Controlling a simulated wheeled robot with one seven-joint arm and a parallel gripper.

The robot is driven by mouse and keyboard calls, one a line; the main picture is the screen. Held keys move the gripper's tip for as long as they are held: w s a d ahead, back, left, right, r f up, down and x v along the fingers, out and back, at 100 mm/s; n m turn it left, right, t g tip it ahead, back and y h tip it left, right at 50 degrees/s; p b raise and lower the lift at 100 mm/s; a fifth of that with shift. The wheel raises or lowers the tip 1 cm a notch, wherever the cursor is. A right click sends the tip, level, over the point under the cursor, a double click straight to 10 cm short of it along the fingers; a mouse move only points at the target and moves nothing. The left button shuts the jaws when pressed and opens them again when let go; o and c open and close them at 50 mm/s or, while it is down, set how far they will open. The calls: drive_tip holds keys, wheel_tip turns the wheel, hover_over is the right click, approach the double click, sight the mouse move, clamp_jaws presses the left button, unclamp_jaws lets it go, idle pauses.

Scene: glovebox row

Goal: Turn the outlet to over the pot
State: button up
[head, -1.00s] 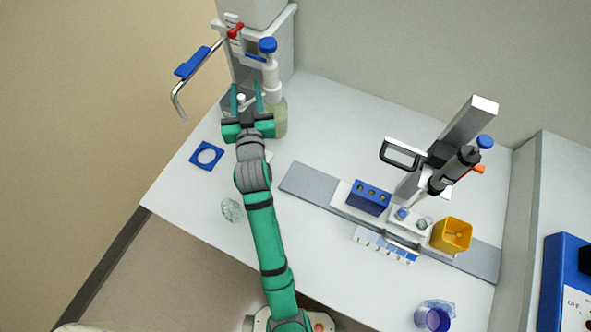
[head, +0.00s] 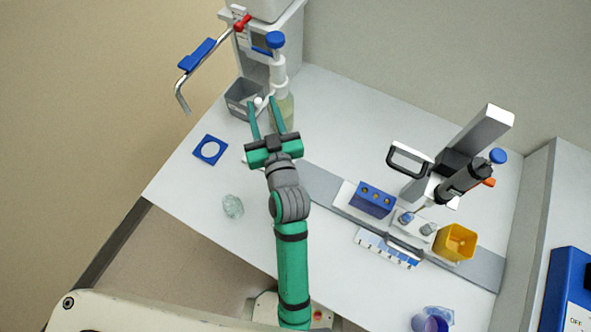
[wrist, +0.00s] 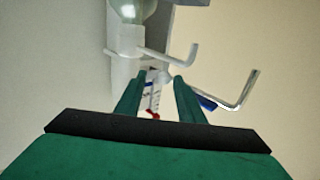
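The outlet (head: 184,95) is a bent metal pipe with a blue grip (head: 197,55). It reaches left from a red-handled joint (head: 242,23) on the white and grey dispenser, and its downturned end hangs beyond the table's left edge. It also shows in the wrist view (wrist: 237,107), right of my fingers. A dark grey square open container (head: 238,101), likely the pot, stands at the dispenser's foot, right of the pipe's end and partly hidden. My gripper (head: 263,104) is open and empty, in front of the container and bottle in the head view, apart from the outlet.
A blue-capped bottle (head: 276,72) stands close behind my fingers. A blue plate with a round hole (head: 210,150) and a clear crumpled item (head: 233,207) lie at the left. A pipette stand (head: 461,160), blue block (head: 373,200) and yellow cup (head: 455,243) fill the right.

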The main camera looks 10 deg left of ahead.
drive_tip(key=s+d+f+m+h, duration=0.2)
drive_tip(key=s+d+f, duration=0.6)
drive_tip(key=s, duration=0.4)
drive_tip(key=shift+d+m+h, duration=0.3)
drive_tip(key=shift+d+h, duration=0.5)
drive_tip(key=shift+h, duration=0.1)
drive_tip(key=shift+s, duration=0.15)
